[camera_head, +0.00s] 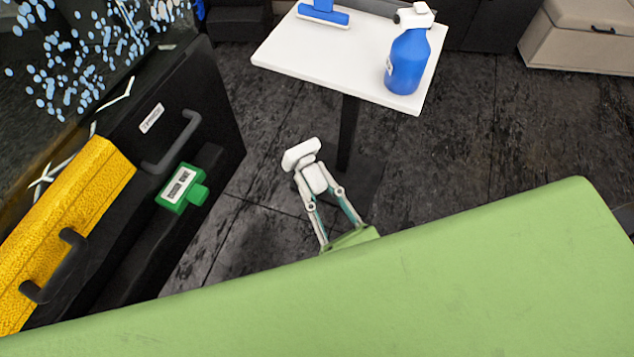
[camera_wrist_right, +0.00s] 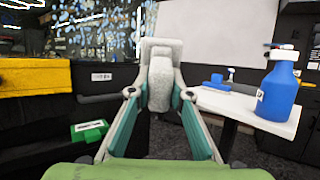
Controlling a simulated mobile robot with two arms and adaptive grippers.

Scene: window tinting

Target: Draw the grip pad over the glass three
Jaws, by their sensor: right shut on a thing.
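In the right wrist view the fingers (camera_wrist_right: 157,160) end at the green piece (camera_wrist_right: 150,172), which fills the bottom edge. A dark glass pane (camera_head: 60,60) with light blue droplets is at the upper left, apart from the gripper. No number on the glass can be read. My left gripper is out of view.
Below the glass, a black panel (camera_head: 215,100) carries a handle, a yellow piece (camera_head: 75,190) and a small green labelled block (camera_head: 183,187). A white table (camera_head: 345,50) holds a blue spray bottle (camera_head: 407,62) and a blue-and-white tool (camera_head: 323,12). Dark floor lies between.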

